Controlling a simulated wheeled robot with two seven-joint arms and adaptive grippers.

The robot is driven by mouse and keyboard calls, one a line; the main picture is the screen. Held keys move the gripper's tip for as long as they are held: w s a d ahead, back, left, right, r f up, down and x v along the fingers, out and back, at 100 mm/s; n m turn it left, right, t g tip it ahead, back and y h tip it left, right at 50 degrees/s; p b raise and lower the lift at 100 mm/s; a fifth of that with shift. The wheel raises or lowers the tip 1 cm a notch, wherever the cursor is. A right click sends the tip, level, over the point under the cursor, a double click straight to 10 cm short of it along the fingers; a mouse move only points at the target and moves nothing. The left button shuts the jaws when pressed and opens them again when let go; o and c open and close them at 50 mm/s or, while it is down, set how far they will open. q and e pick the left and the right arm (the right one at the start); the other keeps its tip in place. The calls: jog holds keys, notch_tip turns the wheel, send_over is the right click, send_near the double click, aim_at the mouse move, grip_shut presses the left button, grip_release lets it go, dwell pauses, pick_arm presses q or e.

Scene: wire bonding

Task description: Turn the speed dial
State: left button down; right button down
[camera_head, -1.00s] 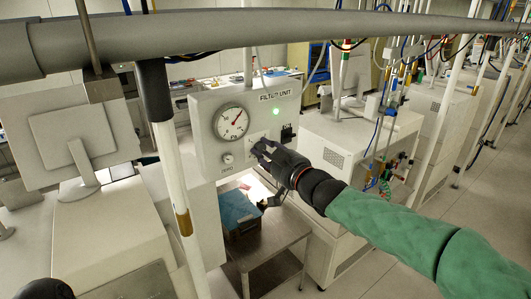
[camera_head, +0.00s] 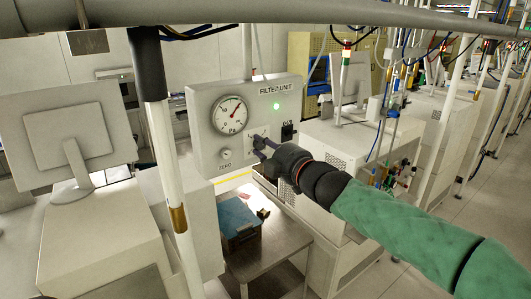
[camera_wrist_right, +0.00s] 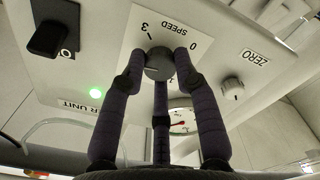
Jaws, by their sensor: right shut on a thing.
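The speed dial, a round dark grey knob (camera_wrist_right: 158,66), sits on a white label marked SPEED, 0 and 3 in the right wrist view, which shows the panel upside down. My right gripper (camera_wrist_right: 158,72) has its fingers shut around the dial, with two at its sides. A pale line shows on the knob's face. In the head view the right gripper (camera_head: 262,148) reaches the front of the filter unit (camera_head: 205,112) and mostly covers the dial. My left gripper is not in view.
A gauge (camera_head: 230,114) with a red needle, a ZERO knob (camera_head: 225,154), a lit green lamp (camera_head: 276,106) and a black switch (camera_head: 287,132) are on the same panel. A blue-topped box (camera_head: 238,218) stands on a metal table below. A monitor (camera_head: 68,138) is at left.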

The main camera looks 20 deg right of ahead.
jog(key=n+b, duration=0.1)
jog(key=n, duration=0.3)
jog(key=shift+a+r, duration=0.1)
jog(key=shift+r, duration=0.05)
jog(key=shift+n+b, duration=0.6)
jog(key=shift+n, duration=0.7)
jog(key=shift+f, duration=0.2)
jog(key=c, duration=1)
grip_release()
jog(key=shift+o, duration=0.3)
jog(key=shift+a, duration=0.2)
jog(key=shift+s+d, duration=0.15)
jog(key=shift+d, duration=0.05)
jog(key=v, duration=1.1)
jog(key=shift+s, duration=0.4)
